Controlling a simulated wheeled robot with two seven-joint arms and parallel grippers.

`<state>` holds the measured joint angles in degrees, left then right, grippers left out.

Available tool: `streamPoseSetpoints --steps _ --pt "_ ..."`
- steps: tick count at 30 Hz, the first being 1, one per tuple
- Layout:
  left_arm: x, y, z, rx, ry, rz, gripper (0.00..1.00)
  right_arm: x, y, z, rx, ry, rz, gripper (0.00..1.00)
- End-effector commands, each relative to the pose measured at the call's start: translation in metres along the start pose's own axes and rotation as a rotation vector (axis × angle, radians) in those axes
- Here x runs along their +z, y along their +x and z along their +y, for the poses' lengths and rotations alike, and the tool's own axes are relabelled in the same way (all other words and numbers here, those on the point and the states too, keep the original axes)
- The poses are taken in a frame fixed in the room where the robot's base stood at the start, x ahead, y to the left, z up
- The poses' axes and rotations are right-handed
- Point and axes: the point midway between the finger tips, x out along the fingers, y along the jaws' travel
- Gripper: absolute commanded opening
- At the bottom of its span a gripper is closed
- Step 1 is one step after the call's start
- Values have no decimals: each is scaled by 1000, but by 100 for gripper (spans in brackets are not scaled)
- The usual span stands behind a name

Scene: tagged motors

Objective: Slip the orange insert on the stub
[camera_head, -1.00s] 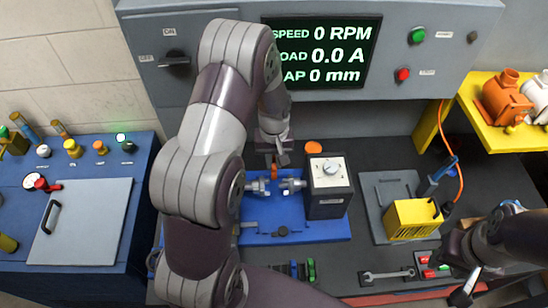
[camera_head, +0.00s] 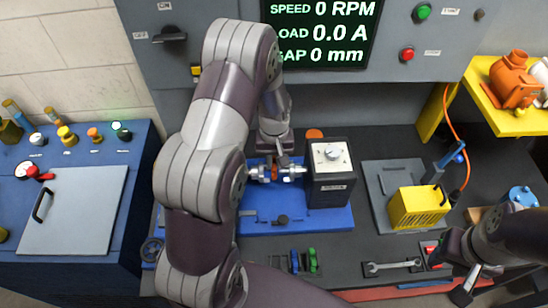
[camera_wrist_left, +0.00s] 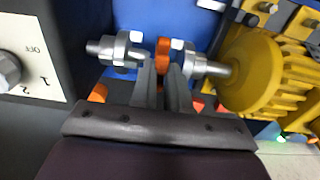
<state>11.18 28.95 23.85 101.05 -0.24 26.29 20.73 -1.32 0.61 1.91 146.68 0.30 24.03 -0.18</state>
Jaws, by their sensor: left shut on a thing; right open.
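My left gripper (camera_head: 277,166) is shut on the orange insert (camera_wrist_left: 162,52), which stands upright between its fingers (camera_wrist_left: 163,82). The insert sits between two metal hubs: one (camera_wrist_left: 122,48) on the shaft from the dial box (camera_head: 330,170), the other (camera_wrist_left: 193,65) on the shaft of the yellow motor (camera_wrist_left: 255,68). In the head view the insert (camera_head: 275,173) is partly hidden by my fingers, and my left arm covers the motor. I cannot tell whether the insert touches either hub. My right gripper (camera_head: 470,277) is open and empty at the lower right.
The hubs stand over a blue base (camera_head: 260,213). Right of the dial box are a grey plate (camera_head: 378,205) and a yellow box (camera_head: 418,207). A wrench (camera_head: 392,266) lies near the front. A yellow shelf (camera_head: 487,110) holds motors at the upper right.

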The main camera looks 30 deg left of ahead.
Motion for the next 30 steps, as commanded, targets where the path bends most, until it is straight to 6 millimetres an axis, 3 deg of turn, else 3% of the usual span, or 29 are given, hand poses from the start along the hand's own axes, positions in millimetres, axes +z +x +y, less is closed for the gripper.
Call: streamPoseSetpoints --steps 9,21,30 --pt "0 24 0 0 0 1 0 2 20 0 0 0 0 43" --pt "0 20 28 0 1 1 0 2 15 0 0 0 0 43" --pt "-1 20 34 2 0 3 0 2 15 0 0 0 0 43"
